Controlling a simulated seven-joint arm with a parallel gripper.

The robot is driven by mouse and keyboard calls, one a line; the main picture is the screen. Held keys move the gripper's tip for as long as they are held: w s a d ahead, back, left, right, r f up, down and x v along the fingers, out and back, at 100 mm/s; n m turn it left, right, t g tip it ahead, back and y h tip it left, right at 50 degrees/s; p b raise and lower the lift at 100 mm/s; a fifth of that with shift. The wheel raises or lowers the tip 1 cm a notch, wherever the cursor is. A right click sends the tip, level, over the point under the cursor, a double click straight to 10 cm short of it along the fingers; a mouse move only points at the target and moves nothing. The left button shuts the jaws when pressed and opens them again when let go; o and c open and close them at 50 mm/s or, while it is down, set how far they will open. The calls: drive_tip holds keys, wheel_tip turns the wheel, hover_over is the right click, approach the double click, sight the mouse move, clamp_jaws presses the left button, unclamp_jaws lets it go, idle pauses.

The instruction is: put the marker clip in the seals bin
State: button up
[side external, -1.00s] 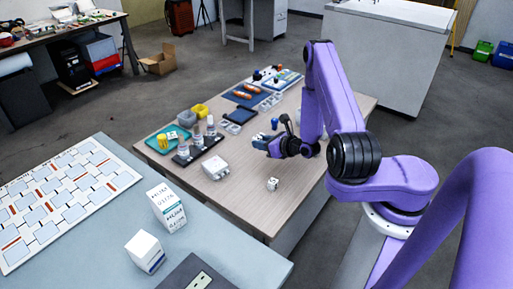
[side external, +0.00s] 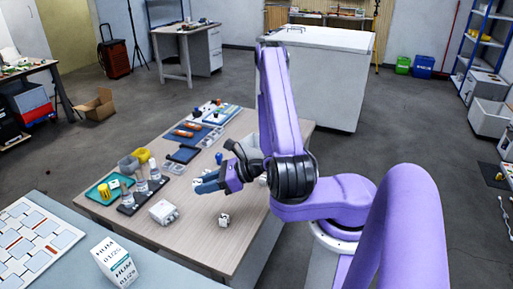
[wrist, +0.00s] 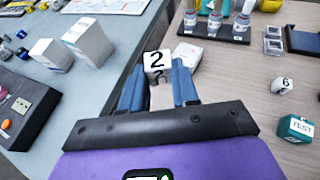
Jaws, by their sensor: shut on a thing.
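The block sits between the fingertips in the wrist view. In the side view my gripper (side external: 203,186) is over the table, right of a white box (side external: 163,212), and the held block is not clear there. A yellow bin (side external: 142,155) and a grey bin (side external: 128,164) stand at the table's back left. I cannot read a label saying which is the seals bin.
A rack of vials (side external: 142,192) and a teal tray (side external: 103,190) stand on the left. A small white cube (side external: 224,219) lies near the front. The wrist view shows a cube marked 6 (wrist: 282,86) and a green TEST box (wrist: 296,128). Bare tabletop (side external: 195,237) lies in front.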

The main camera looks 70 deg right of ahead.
drive_tip(key=s+a+r+n+g+y, duration=0.4)
drive_tip(key=s+a+n+g+y, duration=0.45)
drive_tip(key=s+n+g, duration=0.4)
drive_tip(key=s+d+n+g+h, duration=0.3)
drive_tip(key=s+d+n+g, duration=0.1)
drive_tip(key=s+n+g, duration=0.4)
drive_tip(key=d+f+n+g+h, duration=0.3)
drive_tip(key=d+n+g+h, duration=0.2)
drive_tip(key=d+n+h, duration=0.95)
drive_tip(key=w+d+r+n+t+h, duration=0.2)
drive_tip(key=w+d+n+t+h, duration=0.25)
drive_tip(key=w+d, duration=0.45)
drive_tip(key=w+d+r+n+t+h, duration=0.2)
drive_tip(key=w+d+n+t+h, duration=0.25)
drive_tip(key=d, duration=0.55)
drive_tip(key=w+d+f+g, duration=0.1)
drive_tip(key=w+d+f, duration=0.8)
drive_tip(key=w+f, duration=0.3)
drive_tip(key=shift+w+d+f+n, duration=0.3)
drive_tip(key=shift+w+d+f, duration=0.05)
drive_tip(key=shift+f, duration=0.2)
